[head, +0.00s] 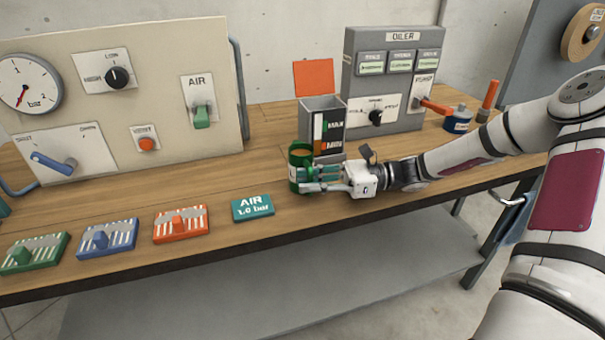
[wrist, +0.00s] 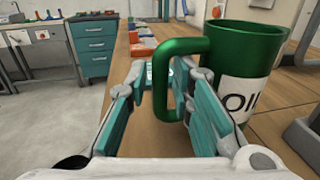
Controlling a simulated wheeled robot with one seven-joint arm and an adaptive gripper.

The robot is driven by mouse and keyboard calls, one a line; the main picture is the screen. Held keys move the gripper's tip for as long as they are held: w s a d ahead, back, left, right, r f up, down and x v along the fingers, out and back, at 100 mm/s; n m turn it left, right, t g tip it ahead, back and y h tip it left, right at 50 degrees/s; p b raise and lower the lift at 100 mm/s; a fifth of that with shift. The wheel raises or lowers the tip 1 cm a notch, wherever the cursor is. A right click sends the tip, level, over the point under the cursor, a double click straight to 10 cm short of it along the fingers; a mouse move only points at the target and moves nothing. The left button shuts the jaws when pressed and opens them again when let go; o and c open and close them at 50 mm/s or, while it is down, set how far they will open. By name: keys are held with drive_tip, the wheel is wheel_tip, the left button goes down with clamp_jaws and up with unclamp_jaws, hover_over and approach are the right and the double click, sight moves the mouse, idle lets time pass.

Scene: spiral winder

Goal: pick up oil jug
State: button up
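The oil jug (head: 299,158) is a green, open-topped mug shape standing upright on the wooden bench. In the wrist view the jug (wrist: 245,48) is at the upper right, with a white label reading "OI" and the rest cut off or hidden. Its green handle (wrist: 161,80) points toward the lower left. My gripper (head: 322,178) reaches in from the right at the jug. In the wrist view my gripper (wrist: 160,105) is open, its teal finger pads on either side of the handle. A gap shows between the left pad and the handle.
A grey bin with MAX markings (head: 330,122) and an orange lid stands just behind the jug. The grey OILER panel (head: 388,78) is behind my wrist. A teal AIR plate (head: 253,207) lies left of the jug. The bench front edge is close below my gripper.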

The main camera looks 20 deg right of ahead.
clamp_jaws()
drive_tip(key=shift+r, duration=0.1)
drive_tip(key=shift+r, duration=0.6)
wheel_tip(320, 180, up, 2)
drive_tip(key=shift+r+p, duration=0.15)
drive_tip(key=shift+p, duration=0.3)
drive_tip(key=s+d+r+p, duration=0.1)
drive_tip(key=s+d+p, duration=0.1)
drive_tip(key=s+d, duration=0.8)
drive_tip(key=shift+s+d+r, duration=0.15)
drive_tip(key=shift+s+r, duration=0.05)
drive_tip(key=shift+s, duration=0.95)
